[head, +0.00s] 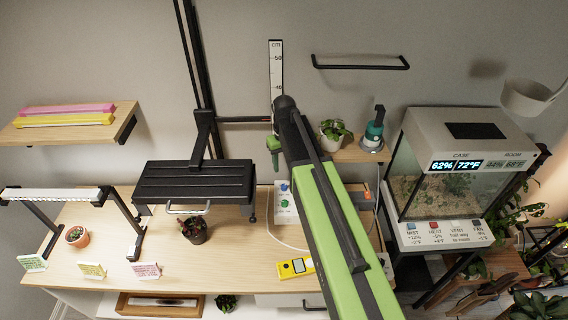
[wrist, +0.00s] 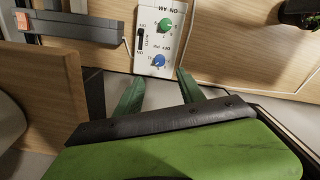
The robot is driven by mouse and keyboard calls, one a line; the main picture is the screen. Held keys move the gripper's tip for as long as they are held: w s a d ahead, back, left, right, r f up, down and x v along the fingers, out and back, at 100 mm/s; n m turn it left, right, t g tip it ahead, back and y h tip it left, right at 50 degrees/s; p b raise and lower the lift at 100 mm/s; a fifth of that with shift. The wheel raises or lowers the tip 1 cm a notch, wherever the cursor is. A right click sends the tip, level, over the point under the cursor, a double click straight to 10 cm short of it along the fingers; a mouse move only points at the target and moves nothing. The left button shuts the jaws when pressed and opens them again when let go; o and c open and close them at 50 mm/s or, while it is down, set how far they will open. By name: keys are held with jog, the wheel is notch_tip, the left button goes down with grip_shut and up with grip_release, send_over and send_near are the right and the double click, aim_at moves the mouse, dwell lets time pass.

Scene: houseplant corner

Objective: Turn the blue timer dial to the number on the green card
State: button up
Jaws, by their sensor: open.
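In the head view my gripper (head: 274,157) hangs above the box. The green-lettered card (head: 32,263) stands at the bench's left; its number is too small to read.
A yellow card (head: 93,270) and a pink card (head: 146,271) stand beside it. A potted plant (head: 194,230) and a yellow meter (head: 295,268) are on the bench (head: 235,265). The black shelf (head: 195,182) is left of the box; a terrarium (head: 448,170) is right.

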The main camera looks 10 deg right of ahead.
notch_tip(320, 180, up, 6)
jog(key=p, duration=0.4)
jog(key=s+f+m+b, duration=0.1)
jog(key=s+f+b, duration=0.3)
jog(key=s, duration=0.3)
jog(key=s+f+m+b, duration=0.1)
jog(key=s+f+b, duration=0.3)
jog(key=s, duration=0.4)
jog(key=shift+f+b, duration=0.35)
jog(key=shift+f, duration=0.1)
